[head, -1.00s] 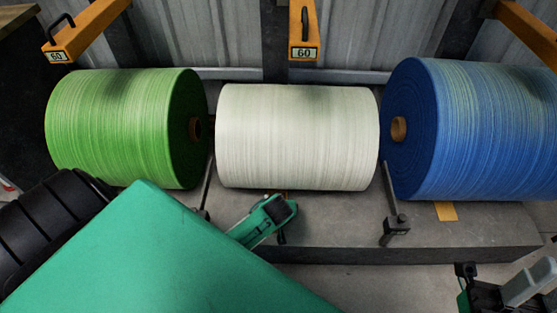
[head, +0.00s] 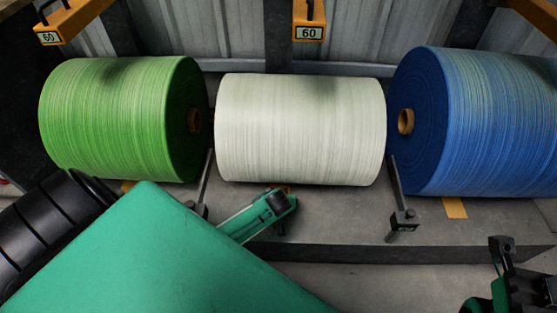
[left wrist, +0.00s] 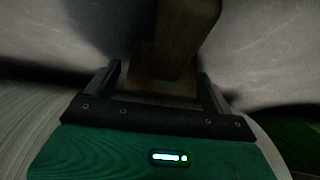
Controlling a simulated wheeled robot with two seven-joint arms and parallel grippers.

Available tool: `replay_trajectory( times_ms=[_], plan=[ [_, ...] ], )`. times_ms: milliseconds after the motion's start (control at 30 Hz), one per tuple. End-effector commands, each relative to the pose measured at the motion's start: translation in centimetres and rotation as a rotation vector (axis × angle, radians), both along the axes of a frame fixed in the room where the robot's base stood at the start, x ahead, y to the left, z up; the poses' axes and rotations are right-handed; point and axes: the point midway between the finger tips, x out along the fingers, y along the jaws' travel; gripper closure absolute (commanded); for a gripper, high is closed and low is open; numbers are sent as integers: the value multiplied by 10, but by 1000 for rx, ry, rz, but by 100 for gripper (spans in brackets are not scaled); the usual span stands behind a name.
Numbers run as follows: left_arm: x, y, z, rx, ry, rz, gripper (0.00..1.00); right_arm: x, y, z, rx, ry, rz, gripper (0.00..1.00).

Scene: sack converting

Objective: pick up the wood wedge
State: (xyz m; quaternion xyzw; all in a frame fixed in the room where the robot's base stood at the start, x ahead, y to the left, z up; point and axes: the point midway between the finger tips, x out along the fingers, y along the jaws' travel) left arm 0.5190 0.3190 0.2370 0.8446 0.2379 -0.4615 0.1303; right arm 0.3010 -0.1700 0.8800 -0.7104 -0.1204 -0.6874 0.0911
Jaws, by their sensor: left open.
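The wood wedge (left wrist: 175,45) shows in the left wrist view as a dim brown block with a wider foot. The foot lies between the two fingers of my open left gripper (left wrist: 160,82), with dark gaps at its sides. In the head view my left gripper (head: 280,204) is at the front of the white roll, over the grey plinth. Only a small orange-brown bit shows behind it there; the rest of the wedge is hidden.
A green roll (head: 110,120), a white roll (head: 300,130) and a blue roll (head: 490,120) lie along the grey plinth (head: 330,230). Dark metal posts (head: 403,218) stand between them. A yellow-brown patch (head: 455,207) shows below the blue roll. Floor in front is clear.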

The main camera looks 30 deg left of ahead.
Motion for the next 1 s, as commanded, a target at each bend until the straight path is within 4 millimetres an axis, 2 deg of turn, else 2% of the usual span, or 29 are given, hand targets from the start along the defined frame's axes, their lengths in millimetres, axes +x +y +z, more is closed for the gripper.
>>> replay_trajectory(
  times_ms=[67,300,367,667,867,1000],
  plan=[
    [0,0,0,0,0,0,14,0,0,0,0,1,0,67],
    [0,0,0,0,0,0,61,0,0,0,0,2,0,67],
    [0,0,1,1,-1,0,69,0,0,0,0,2,0,67],
    [0,0,4,1,-1,0,70,0,0,2,1,1,0,67],
    [0,0,19,0,-1,1,70,0,0,8,2,4,1,67],
    [0,0,37,0,-1,2,70,3,0,6,-1,41,0,67]
  ],
)
